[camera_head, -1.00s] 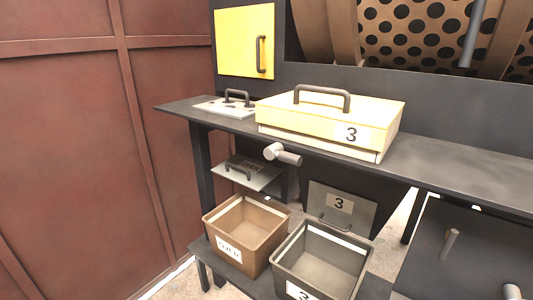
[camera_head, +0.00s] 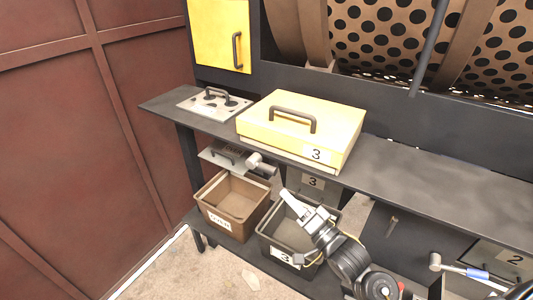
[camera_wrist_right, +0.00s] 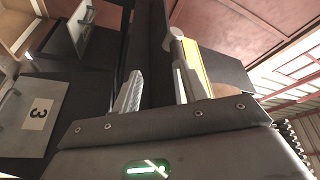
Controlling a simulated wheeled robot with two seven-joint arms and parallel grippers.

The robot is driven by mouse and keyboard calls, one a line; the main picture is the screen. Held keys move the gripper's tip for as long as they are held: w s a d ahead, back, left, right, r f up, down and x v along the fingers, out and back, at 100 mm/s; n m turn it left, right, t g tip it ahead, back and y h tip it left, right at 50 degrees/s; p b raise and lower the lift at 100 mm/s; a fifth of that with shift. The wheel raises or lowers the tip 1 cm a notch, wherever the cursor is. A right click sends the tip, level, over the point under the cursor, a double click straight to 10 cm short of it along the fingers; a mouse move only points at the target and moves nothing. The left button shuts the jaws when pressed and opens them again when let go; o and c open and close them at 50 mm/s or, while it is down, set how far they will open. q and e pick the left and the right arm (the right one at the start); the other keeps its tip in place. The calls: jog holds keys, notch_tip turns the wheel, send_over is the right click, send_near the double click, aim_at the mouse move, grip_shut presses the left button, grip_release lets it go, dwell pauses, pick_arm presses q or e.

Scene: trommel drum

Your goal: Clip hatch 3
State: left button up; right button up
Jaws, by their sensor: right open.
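A yellow lidded box marked 3 (camera_head: 300,125) with a dark handle sits on the dark shelf (camera_head: 400,165). A grey cylindrical clip-like knob (camera_head: 260,165) sticks out under the shelf's front edge; a grey knob also shows ahead of the fingers in the right wrist view (camera_wrist_right: 174,36). A grey plate marked 3 (camera_head: 313,182) is below the shelf, partly hidden; it shows at left in the wrist view (camera_wrist_right: 38,113). My right gripper (camera_head: 290,199) is open and empty, below and right of the knob, apart from it. Its fingers show in the wrist view (camera_wrist_right: 158,90). My left gripper is out of view.
A brown bin (camera_head: 222,222) and a grey bin marked 3 (camera_head: 272,245) stand below the shelf. A plate with a handle (camera_head: 195,98) lies at the shelf's left end. A red wall (camera_head: 70,150) closes the left. A perforated drum (camera_head: 390,35) is behind.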

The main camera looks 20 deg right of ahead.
aim_at(270, 172)
jog(key=shift+y, duration=0.3)
jog(key=w+a+r+p, duration=0.1)
jog(key=w, duration=0.1)
jog(key=w+a+r+p, duration=0.1)
jog(key=w+r, duration=0.1)
jog(key=w, duration=0.1)
jog(key=w+a+r+p, duration=0.1)
jog(key=w+r+p, duration=0.1)
jog(key=w, duration=0.1)
jog(key=shift+w+a, duration=0.25)
jog(key=shift+a, duration=0.05)
jog(key=shift+w+a, duration=0.15)
jog(key=shift+w, duration=0.25)
grip_shut()
